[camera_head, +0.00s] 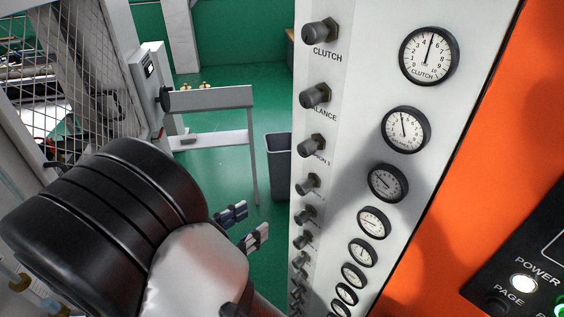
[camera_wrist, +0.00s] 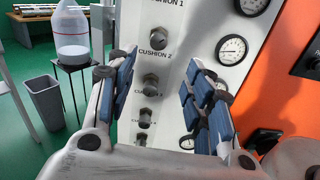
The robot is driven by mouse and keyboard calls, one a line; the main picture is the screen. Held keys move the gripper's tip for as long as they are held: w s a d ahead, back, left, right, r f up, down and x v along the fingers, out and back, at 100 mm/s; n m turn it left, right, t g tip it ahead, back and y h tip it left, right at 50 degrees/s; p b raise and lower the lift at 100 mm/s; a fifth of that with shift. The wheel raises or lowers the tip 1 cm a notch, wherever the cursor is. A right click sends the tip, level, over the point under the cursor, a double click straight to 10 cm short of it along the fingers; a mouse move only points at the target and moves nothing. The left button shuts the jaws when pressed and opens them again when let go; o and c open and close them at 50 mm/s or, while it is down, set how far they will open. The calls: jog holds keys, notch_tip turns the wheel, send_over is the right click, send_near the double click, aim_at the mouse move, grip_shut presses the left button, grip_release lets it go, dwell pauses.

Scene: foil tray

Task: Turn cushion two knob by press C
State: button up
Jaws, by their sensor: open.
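The cushion two knob (camera_wrist: 157,39) is a dark round knob on the white panel, just above the printed label CUSHION 2 in the wrist view. In the head view it appears to be the fourth knob down (camera_head: 309,183). My gripper (camera_wrist: 163,85) is open, with blue-padded fingers apart and nothing held. In the wrist view another knob (camera_wrist: 151,84), below the cushion two knob, shows between the fingers. In the head view my gripper (camera_head: 243,226) is left of the knob column, apart from the panel.
A column of round dials (camera_head: 374,222) runs beside the knobs. An orange panel (camera_head: 480,150) and a black box with a POWER light (camera_head: 523,283) are at right. A grey bin (camera_wrist: 46,102) and a large bottle on a stand (camera_wrist: 72,35) stand left.

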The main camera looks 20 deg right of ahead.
aim_at(300, 191)
jog(key=x, duration=1.7)
jog(key=shift+w, duration=0.1)
jog(key=shift+c, duration=0.2)
jog(key=c, duration=1)
jog(key=shift+f+m+b, duration=0.1)
jog(key=shift+m+b, duration=0.2)
jog(key=shift+b, duration=0.2)
jog(key=shift+c, duration=0.2)
jog(key=m+b, duration=0.4)
jog(key=shift+f+m+b, duration=0.15)
jog(key=shift+m+b, duration=0.15)
jog(key=shift+b, duration=0.1)
jog(key=m+b, duration=0.4)
jog(key=shift+b, duration=0.3)
jog(key=shift+m, duration=0.3)
